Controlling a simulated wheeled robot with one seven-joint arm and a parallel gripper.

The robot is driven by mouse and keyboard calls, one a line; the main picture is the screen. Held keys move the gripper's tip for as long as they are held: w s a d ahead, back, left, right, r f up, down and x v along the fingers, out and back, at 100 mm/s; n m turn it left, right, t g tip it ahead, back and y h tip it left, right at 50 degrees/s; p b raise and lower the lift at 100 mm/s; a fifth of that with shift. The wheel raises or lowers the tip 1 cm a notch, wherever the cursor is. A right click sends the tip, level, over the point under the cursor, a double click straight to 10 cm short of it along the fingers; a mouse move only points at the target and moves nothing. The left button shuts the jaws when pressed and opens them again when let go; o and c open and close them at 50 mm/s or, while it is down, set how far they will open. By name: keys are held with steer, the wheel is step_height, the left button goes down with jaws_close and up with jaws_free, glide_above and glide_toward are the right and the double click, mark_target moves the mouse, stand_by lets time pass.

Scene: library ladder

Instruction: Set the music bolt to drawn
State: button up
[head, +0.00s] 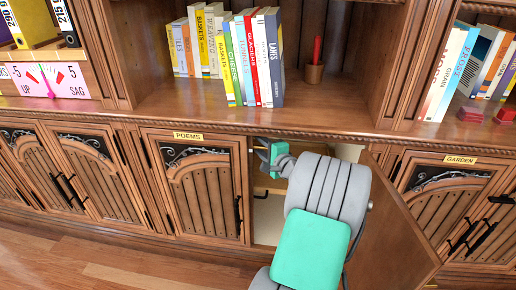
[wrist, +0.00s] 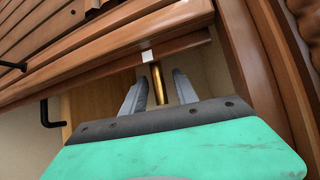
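A thin brass rod (wrist: 157,82), which looks like the bolt, shows in the wrist view inside the cabinet, just below the underside of the front edge. A small white piece (wrist: 148,56) sits at its far end. My gripper (wrist: 159,76) has its two grey fingers apart, one on each side of the rod, with visible gaps. In the head view my gripper (head: 275,155) reaches into the open cabinet, and my arm hides most of the opening. No music label is visible, and I cannot tell the bolt's position.
The open door (head: 400,235) stands out to the right of my arm. The shut door (head: 195,185) under the "POEMS" label (head: 188,136) is on the left. The shelf ledge (head: 330,118) runs above my gripper. The shut "GARDEN" cabinet (head: 445,195) is at the right.

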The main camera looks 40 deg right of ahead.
steer(key=shift+x, duration=0.8)
steer(key=shift+c, duration=0.3)
jaws_close()
stand_by(0.5)
